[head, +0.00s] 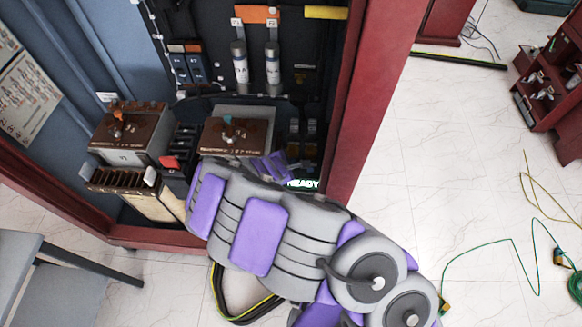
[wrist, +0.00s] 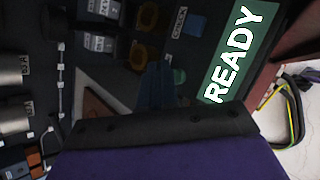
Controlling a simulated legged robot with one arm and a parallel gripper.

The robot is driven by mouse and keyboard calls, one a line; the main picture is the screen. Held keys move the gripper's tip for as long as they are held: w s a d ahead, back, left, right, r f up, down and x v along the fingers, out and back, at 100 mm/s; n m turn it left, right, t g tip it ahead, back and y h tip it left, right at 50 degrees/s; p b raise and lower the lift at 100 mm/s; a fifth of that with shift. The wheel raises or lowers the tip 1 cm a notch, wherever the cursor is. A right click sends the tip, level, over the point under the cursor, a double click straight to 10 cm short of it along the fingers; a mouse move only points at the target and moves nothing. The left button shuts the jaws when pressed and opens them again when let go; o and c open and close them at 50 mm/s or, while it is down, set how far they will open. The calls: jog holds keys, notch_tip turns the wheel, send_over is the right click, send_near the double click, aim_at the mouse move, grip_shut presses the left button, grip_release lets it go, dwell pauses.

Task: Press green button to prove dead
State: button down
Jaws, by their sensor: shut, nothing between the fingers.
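A small green button (wrist: 179,76) shows in the wrist view, partly hidden behind my gripper (wrist: 158,82). The green panel reading READY (wrist: 232,50) is just to its right, and it also shows in the head view (head: 303,184). My gripper is shut and empty, its tip beside the green button in the picture. I cannot tell whether it touches the button. In the head view my gripper (head: 274,166) reaches into the cabinet's lower right, and my arm hides the button there.
The dark red cabinet frame (head: 372,95) stands close on the right. Brown switch blocks (head: 128,128) and grey cylindrical fuses (head: 240,65) fill the cabinet. Dark round components (wrist: 138,52) sit by the button. A green cable (head: 485,246) lies on the white floor, which is mostly clear.

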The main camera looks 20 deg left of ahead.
jog(key=shift+f, duration=0.1)
jog(key=shift+a+f, duration=0.2)
jog(key=shift+f, duration=0.15)
jog(key=shift+f+b, duration=0.35)
jog(key=shift+f, duration=0.05)
dwell(0.6)
jog(key=shift+r, duration=0.1)
jog(key=shift+d+r+p, duration=0.15)
jog(key=shift+r+p, duration=0.55)
jog(key=shift+r, duration=0.1)
jog(key=shift+r, duration=0.1)
notch_tip(320, 180, up, 5)
jog(key=p, duration=0.4)
dwell(1.0)
